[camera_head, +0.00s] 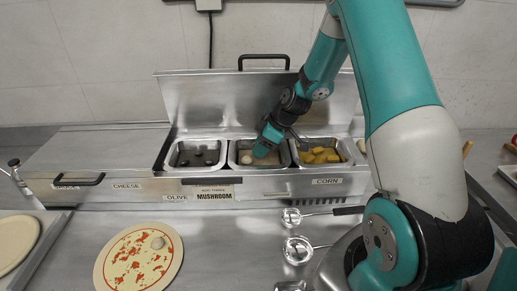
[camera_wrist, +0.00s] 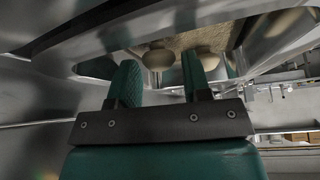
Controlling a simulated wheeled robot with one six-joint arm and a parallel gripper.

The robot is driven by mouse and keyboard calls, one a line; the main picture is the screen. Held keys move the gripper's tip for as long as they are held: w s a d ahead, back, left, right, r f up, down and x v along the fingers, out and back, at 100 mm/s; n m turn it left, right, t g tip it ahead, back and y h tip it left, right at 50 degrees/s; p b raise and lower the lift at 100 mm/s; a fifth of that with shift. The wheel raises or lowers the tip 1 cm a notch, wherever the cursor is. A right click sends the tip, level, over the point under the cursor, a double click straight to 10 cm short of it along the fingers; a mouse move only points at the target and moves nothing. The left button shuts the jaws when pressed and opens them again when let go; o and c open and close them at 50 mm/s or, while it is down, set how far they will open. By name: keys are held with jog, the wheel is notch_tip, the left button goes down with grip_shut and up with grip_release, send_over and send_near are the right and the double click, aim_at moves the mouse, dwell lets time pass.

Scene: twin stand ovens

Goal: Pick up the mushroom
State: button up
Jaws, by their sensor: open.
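My gripper (camera_head: 262,150) reaches down into the middle bin (camera_head: 233,163), above the MUSHROOM label. A pale mushroom (camera_head: 246,158) shows in that bin just left of my gripper. In the wrist view my gripper (camera_wrist: 160,70) is open, with its two green fingers apart. A pale mushroom (camera_wrist: 158,57) shows in the gap between the fingers, beyond the palm. A second mushroom (camera_wrist: 205,60) is partly hidden behind the right finger. I cannot tell whether the fingers touch either one.
The left bin holds dark olives (camera_head: 197,159); the right bin holds yellow corn (camera_head: 322,156). The raised lid (camera_head: 215,103) stands close behind the bins. A pizza (camera_head: 125,262) with red sauce and one pale piece lies in front. Two ladles (camera_head: 298,250) lie on the counter.

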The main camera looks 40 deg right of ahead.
jog(key=shift+w+a+f, duration=0.15)
jog(key=shift+f, duration=0.2)
jog(key=shift+c, duration=0.3)
jog(key=c, duration=0.4)
